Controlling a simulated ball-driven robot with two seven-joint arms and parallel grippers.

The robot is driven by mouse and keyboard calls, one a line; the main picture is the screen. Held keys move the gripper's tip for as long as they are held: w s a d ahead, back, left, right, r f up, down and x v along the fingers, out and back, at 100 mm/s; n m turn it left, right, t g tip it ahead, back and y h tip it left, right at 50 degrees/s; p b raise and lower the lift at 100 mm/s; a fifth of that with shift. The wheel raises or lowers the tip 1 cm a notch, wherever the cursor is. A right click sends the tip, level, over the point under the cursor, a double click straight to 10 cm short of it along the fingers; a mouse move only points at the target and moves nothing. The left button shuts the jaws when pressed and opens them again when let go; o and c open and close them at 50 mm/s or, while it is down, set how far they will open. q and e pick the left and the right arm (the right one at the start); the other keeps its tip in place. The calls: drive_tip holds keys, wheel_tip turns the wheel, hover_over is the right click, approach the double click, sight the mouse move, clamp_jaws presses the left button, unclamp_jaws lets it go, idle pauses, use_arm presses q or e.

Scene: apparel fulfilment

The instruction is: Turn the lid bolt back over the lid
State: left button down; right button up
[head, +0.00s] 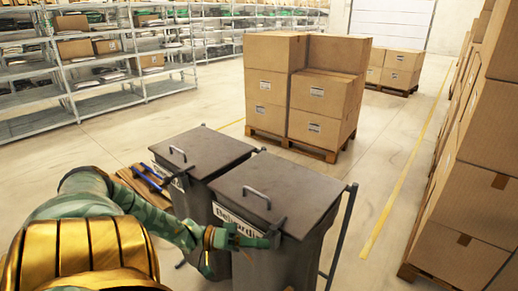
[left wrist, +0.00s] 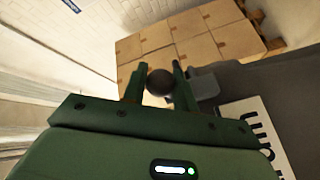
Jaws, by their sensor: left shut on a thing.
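Two dark grey lidded bins stand side by side, and both lids are down. The nearer bin's lid (head: 285,193) has a bar handle on top. My left gripper (head: 268,241) is at the front edge of this lid, beside a dark fitting (head: 277,226) that looks like the lid bolt. In the left wrist view, my left gripper (left wrist: 160,85) is shut on a dark round knob (left wrist: 159,82), with one finger on each side. The gripper hides much of the bolt, so its exact turn is unclear. My right gripper is not in view.
The other bin's lid (head: 203,150) is behind and left. A metal frame (head: 343,225) stands right of the nearer bin. Stacked cartons (head: 305,90) sit on a pallet beyond, and tall cartons (head: 465,190) line the right. Shelving (head: 100,70) fills the back left.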

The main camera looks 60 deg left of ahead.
use_arm(q)
drive_tip(key=shift+s+f, duration=0.2)
drive_tip(key=shift+f, duration=0.1)
drive_tip(key=c, duration=1.2)
unclamp_jaws()
drive_tip(key=shift+o, duration=0.4)
drive_tip(key=shift+r, duration=0.15)
drive_tip(key=shift+w, duration=0.1)
drive_tip(key=shift+a, duration=0.1)
drive_tip(key=shift+s+a+r, duration=0.1)
drive_tip(key=shift+s+a, duration=0.1)
drive_tip(key=shift+s, duration=0.1)
drive_tip(key=p+v, duration=0.1)
drive_tip(key=v, duration=1.4)
drive_tip(key=shift+s+a+p, duration=0.2)
drive_tip(key=shift+p, duration=0.1)
